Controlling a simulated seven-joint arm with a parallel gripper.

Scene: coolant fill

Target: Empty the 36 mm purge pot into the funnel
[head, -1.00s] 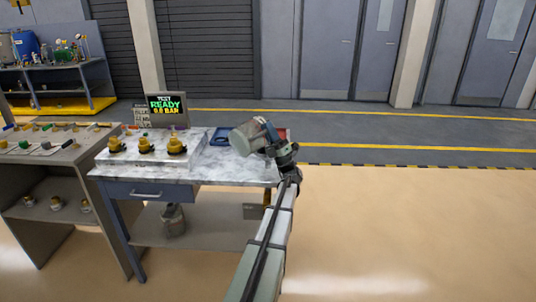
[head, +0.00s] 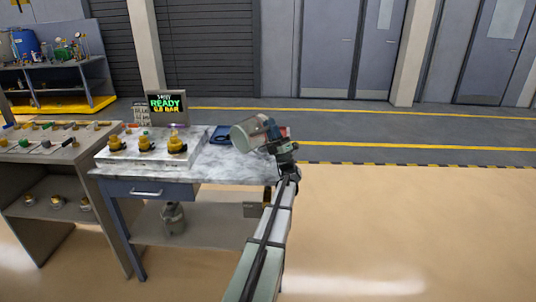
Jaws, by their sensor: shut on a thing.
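My gripper (head: 276,140) is over the right end of the marble-topped bench, shut on a grey-green cylindrical pot, which I take as the purge pot (head: 247,134). The pot is tipped well over, nearly on its side, with its far end pointing left. It is held above the bench top, and the fingers are partly hidden by the wrist. Whether anything is in the pot does not show. Three yellow fittings, left (head: 117,144), middle (head: 145,142) and right (head: 176,142), stand on a pale block left of the pot. I cannot tell which part is the funnel.
The marble bench top (head: 215,170) is clear in front of the pot. A side bench (head: 35,150) with small parts adjoins at left. A canister (head: 173,218) sits on the lower shelf.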

